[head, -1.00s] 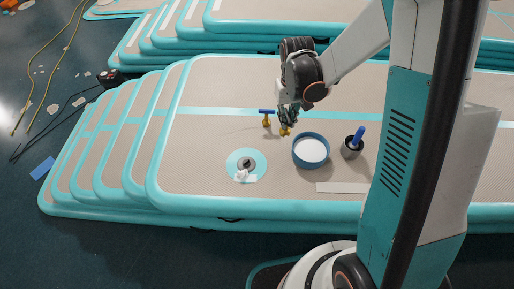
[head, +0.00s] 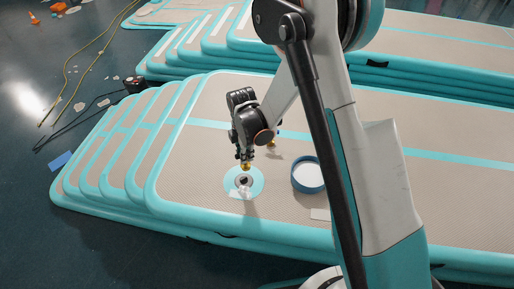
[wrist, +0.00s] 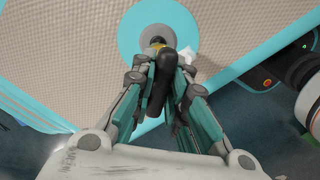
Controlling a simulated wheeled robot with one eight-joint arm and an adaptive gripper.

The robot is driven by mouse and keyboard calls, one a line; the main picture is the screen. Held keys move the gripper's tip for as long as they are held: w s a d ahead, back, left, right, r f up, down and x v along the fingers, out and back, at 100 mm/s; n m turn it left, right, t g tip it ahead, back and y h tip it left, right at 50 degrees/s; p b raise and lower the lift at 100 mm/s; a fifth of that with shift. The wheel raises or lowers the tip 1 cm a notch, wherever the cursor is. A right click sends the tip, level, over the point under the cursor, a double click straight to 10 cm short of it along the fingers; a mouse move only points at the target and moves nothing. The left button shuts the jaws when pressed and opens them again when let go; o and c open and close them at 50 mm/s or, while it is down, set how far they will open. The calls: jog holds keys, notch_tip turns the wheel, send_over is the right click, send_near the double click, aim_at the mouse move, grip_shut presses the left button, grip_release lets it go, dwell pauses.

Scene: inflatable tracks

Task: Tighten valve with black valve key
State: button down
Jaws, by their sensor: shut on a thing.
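My gripper (head: 245,155) is shut on the black valve key, whose black handle (wrist: 160,85) lies between the fingers in the wrist view. Its brass-yellow lower end (head: 246,168) points down over the valve. The valve (head: 243,181) is a dark round fitting on a grey disc inside a teal ring on the mat. In the wrist view the yellow end is in front of the grey valve disc (wrist: 141,38) and hides its centre. I cannot tell whether the key touches the valve.
A white scrap (head: 243,193) lies beside the valve. A blue round container with a white inside (head: 308,175) stands to the right. Another key with a brass end (head: 273,142) is partly hidden behind my arm. The mat (head: 190,180) left of the valve is clear.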

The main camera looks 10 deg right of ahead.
aim_at(243, 166)
jog(key=shift+s+a+f+n, duration=0.1)
jog(key=shift+a+f+n, duration=0.45)
jog(key=shift+n, duration=0.45)
jog(key=shift+r, duration=0.1)
jog(key=shift+b, duration=0.35)
jog(key=shift+f+b, duration=2.6)
jog(key=shift+f, duration=0.45)
jog(key=shift+f+b, duration=0.55)
jog(key=shift+f, duration=0.05)
jog(key=m, duration=0.4)
jog(key=shift+m, duration=2.8)
